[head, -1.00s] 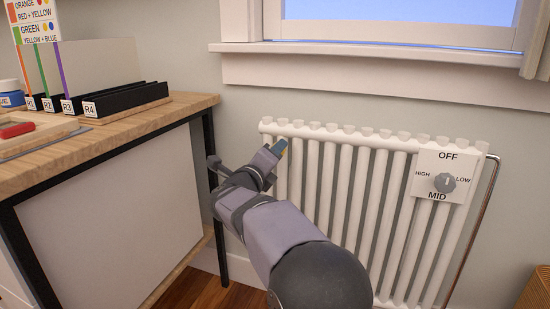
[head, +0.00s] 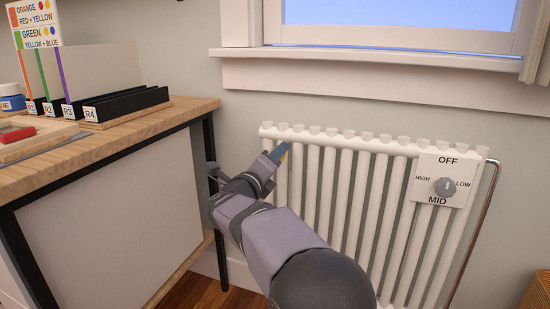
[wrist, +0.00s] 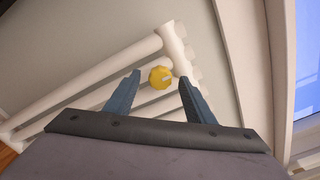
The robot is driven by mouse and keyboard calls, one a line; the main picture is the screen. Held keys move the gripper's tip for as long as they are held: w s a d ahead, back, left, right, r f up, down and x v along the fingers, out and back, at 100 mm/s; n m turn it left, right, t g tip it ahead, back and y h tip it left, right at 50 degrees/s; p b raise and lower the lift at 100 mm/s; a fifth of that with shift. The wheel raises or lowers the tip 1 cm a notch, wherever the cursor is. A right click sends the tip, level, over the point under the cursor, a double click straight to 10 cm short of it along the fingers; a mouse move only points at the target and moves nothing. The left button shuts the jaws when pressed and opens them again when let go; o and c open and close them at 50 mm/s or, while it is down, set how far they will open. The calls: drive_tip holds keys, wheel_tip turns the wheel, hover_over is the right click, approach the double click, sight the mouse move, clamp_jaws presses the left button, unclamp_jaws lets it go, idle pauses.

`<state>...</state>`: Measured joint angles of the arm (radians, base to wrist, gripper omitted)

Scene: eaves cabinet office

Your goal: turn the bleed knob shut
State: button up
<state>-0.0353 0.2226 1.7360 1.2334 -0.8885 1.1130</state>
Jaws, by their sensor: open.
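The bleed knob is a small yellow knob (wrist: 160,80) with a pale mark on its face, at the end of the white radiator in the wrist view. My gripper (wrist: 160,75) is open, with one blue finger on each side of the knob in the picture. I cannot tell whether the fingertips reach past the knob or stop short of it. In the head view my gripper (head: 278,153) is at the upper left end of the radiator (head: 340,185). The knob is mostly or wholly hidden there.
A grey dial (head: 444,187) on a plate marked OFF, LOW, MID and HIGH is on the radiator's right side. A wooden-topped desk (head: 150,125) with a black rack (head: 125,107) stands left of my arm. A window sill (head: 380,80) runs above the radiator.

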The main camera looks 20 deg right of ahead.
drive_tip(key=p+v, duration=0.1)
drive_tip(key=v, duration=0.5)
drive_tip(key=shift+s+a+p, duration=0.2)
drive_tip(key=shift+p, duration=0.2)
